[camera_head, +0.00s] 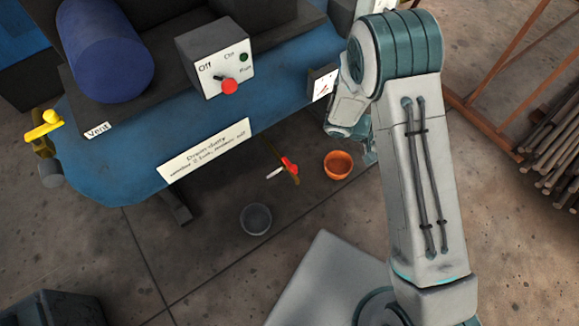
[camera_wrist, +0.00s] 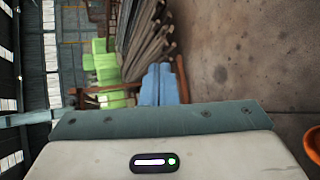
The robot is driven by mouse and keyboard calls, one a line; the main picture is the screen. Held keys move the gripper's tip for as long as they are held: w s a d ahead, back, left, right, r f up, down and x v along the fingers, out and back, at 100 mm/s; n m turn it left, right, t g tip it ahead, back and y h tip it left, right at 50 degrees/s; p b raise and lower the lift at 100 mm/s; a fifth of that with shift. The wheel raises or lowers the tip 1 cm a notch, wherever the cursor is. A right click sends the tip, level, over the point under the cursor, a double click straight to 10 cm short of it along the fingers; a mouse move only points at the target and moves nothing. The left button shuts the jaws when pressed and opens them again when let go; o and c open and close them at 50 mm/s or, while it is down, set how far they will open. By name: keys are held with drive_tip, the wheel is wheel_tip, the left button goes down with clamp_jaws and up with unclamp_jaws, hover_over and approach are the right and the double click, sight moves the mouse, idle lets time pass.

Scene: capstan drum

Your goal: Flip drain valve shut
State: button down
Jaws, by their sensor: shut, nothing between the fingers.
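The drain valve (camera_head: 289,165) shows in the head view below the front edge of the blue tank (camera_head: 125,160). It has a small red part on a thin brownish pipe, with a short pale piece pointing left. I cannot tell its lever position for sure. The valve does not show clearly in the wrist view. My gripper is to the right of the valve, apart from it, and mostly hidden behind my arm in the head view. In the wrist view my gripper's blue fingers (camera_wrist: 162,85) are together with nothing between them.
An orange bowl (camera_head: 338,164) and a grey bucket (camera_head: 256,219) stand on the floor near the valve. A yellow-handled vent valve (camera_head: 43,124) is at the tank's left end. A switch box (camera_head: 217,60) sits above. Stacked rods (camera_head: 555,140) lie far right.

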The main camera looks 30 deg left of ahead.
drive_tip(key=s+d+r+m+g+y, duration=0.5)
drive_tip(key=s+d+r+g, duration=0.2)
drive_tip(key=s+d+r, duration=0.3)
drive_tip(key=s+d+r+m+t+y, duration=0.2)
drive_tip(key=s+r+y, duration=0.5)
drive_tip(key=s+r, duration=0.1)
drive_tip(key=shift+s+d+r+y, duration=0.3)
drive_tip(key=shift+s+d+r, duration=0.1)
drive_tip(key=shift+r, duration=0.1)
drive_tip(key=shift+s, duration=0.1)
